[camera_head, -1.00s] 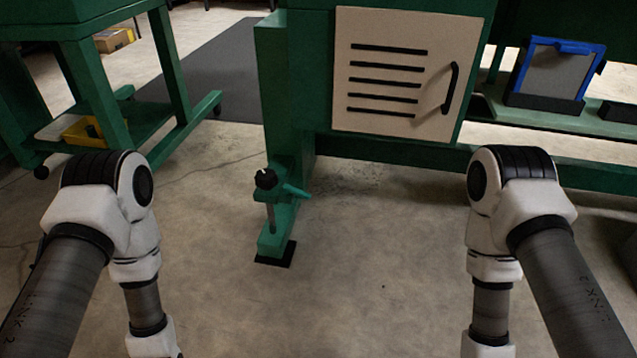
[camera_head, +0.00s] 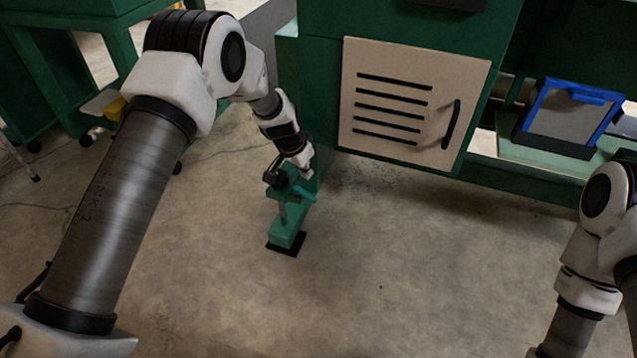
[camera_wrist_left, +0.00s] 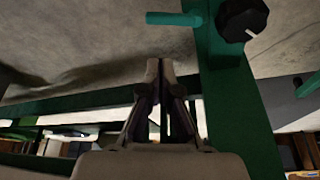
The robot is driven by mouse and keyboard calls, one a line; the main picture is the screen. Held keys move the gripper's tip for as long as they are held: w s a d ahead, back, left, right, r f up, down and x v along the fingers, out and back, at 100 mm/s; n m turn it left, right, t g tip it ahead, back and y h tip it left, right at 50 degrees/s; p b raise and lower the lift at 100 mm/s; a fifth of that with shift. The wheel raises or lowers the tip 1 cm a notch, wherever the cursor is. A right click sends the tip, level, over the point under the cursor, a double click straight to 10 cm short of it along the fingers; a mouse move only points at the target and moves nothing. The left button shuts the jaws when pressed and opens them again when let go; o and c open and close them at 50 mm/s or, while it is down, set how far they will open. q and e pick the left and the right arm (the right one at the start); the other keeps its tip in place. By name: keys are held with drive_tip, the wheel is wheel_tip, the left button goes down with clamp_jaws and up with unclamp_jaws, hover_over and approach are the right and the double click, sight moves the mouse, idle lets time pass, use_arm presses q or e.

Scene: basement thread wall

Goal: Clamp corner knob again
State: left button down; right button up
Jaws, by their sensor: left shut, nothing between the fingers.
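The black corner knob (camera_head: 275,178) sits on top of a metal screw at the green corner foot of the machine. In the left wrist view the knob (camera_wrist_left: 243,18) shows at the top right with a white mark on it. A teal clamp lever (camera_head: 303,193) sticks out beside it; in the wrist view the lever (camera_wrist_left: 174,19) lies left of the knob. My left gripper (camera_wrist_left: 160,68) is shut and empty, its fingertips below the lever and left of the knob in that picture, apart from both. In the head view its fingers are hard to make out near the knob.
The green machine has a beige vented door (camera_head: 410,105) with a black handle (camera_head: 451,125). A blue-framed panel (camera_head: 573,113) stands at the right. A green wheeled table (camera_head: 60,60) is at the upper left. The concrete floor (camera_head: 390,270) in front is clear.

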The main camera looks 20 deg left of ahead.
sight(305, 195)
use_arm(q)
drive_tip(key=b+x, duration=0.4)
drive_tip(key=x, duration=0.6)
drive_tip(key=shift+s+f, duration=0.1)
drive_tip(key=shift+f, duration=0.05)
